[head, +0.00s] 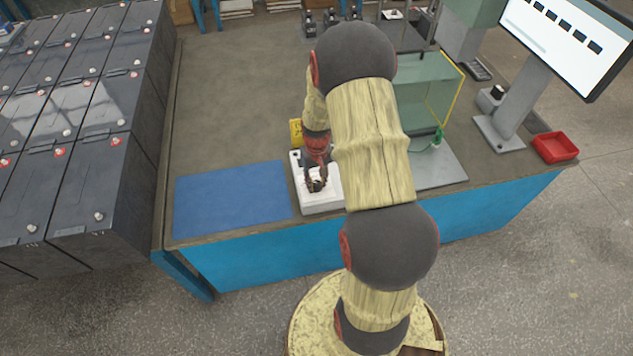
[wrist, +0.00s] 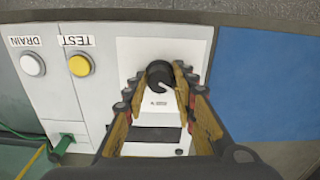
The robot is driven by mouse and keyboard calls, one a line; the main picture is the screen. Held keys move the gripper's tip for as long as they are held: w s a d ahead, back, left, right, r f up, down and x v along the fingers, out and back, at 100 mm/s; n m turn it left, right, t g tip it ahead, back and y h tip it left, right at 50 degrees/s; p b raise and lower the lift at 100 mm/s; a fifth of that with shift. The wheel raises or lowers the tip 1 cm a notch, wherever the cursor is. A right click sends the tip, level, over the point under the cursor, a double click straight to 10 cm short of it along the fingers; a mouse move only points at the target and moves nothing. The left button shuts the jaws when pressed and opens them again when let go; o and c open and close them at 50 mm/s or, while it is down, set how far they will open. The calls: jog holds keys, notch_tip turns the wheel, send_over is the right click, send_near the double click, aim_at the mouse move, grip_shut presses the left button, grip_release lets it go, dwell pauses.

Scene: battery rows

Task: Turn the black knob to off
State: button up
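The black knob (wrist: 159,74) is round, with a white pointer line towards the lower right in the wrist view. It sits on a white panel (wrist: 130,55) with small dark marks below the knob, too small to read. In the head view the white box (head: 322,200) stands near the table's front edge. My gripper (wrist: 158,79) has its fingertips on either side of the knob, with the knob's top showing between them. The fingers are apart, and a narrow gap shows beside the knob on the left. In the head view my gripper (head: 317,184) is over the box and mostly hides the knob.
Left of the panel are a yellow TEST button (wrist: 79,65) and a white DRAIN button (wrist: 33,64). A blue mat (head: 232,199) lies left of the box. A glass tank (head: 425,90), monitor (head: 560,35) and red tray (head: 555,148) are to the right. Battery rows (head: 85,130) stand far left.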

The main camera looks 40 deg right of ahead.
aim_at(317, 184)
jog(key=o, duration=0.3)
jog(key=shift+o, duration=0.2)
notch_tip(317, 184, up, 12)
dwell(0.6)
dwell(0.4)
jog(key=s+a+r+n+t, duration=0.1)
jog(key=s+a+r+t, duration=0.1)
jog(key=s+a+r, duration=0.3)
jog(key=s+a+r+n+t, duration=0.1)
jog(key=s+a+r, duration=0.3)
jog(key=a+r, duration=0.7)
jog(key=s+a+r+n+t, duration=0.2)
jog(key=s+a+r, duration=0.3)
jog(key=a+r, duration=0.3)
jog(key=a+n, duration=0.1)
jog(key=a, duration=0.2)
jog(key=shift+s+r+t, duration=0.15)
jog(key=shift+s+t, duration=0.15)
